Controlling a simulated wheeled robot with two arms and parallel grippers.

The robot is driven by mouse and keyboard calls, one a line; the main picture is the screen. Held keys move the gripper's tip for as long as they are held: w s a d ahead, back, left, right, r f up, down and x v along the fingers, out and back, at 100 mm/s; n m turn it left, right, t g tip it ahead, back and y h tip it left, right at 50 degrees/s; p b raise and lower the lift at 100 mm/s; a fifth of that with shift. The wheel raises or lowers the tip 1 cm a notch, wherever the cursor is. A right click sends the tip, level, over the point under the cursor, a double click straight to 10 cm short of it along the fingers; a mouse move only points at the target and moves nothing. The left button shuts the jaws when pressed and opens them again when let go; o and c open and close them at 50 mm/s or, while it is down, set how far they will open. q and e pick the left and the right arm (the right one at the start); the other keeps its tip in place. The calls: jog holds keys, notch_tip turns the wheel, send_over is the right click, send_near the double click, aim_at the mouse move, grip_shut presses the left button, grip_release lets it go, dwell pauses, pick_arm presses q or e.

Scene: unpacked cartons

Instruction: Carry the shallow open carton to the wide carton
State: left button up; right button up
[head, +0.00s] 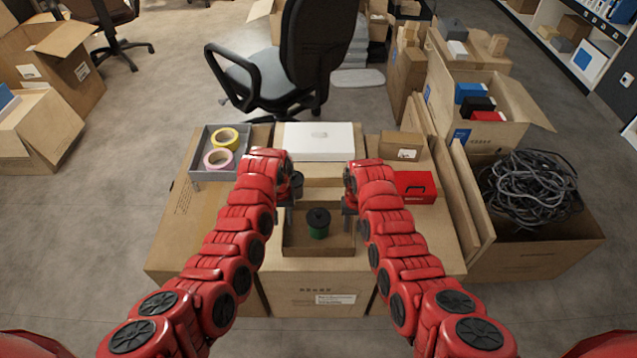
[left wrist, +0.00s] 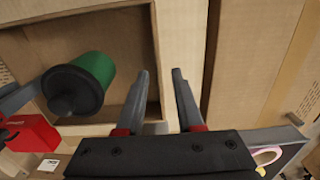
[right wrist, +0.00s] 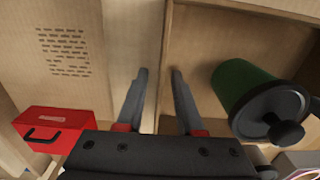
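The shallow open carton (head: 290,248) is a low brown tray on top of a closed carton, in front of me. A green jar with a black lid (head: 318,223) stands inside it. My left gripper (head: 287,212) is open at the carton's left wall, with the wall between its fingers in the left wrist view (left wrist: 160,75). My right gripper (head: 349,208) is open at the right wall, with that wall between its fingers in the right wrist view (right wrist: 159,75). Gaps show beside the walls. I cannot tell for certain which carton is the wide one.
Closed cartons at left (head: 190,240), middle (head: 315,290) and right (head: 425,235) form the surface. A grey tray (head: 193,173) with tape rolls, a white box (head: 318,140) and a red box (head: 414,186) stand on it. An open carton (head: 540,262) with black cables is at right.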

jog(key=shift+r, duration=0.1)
pick_arm(q)
notch_tip(320, 180, up, 9)
jog(key=shift+r, duration=0.15)
pick_arm(e)
notch_tip(320, 180, up, 12)
dwell(0.6)
jog(key=shift+s, duration=0.1)
dwell(0.4)
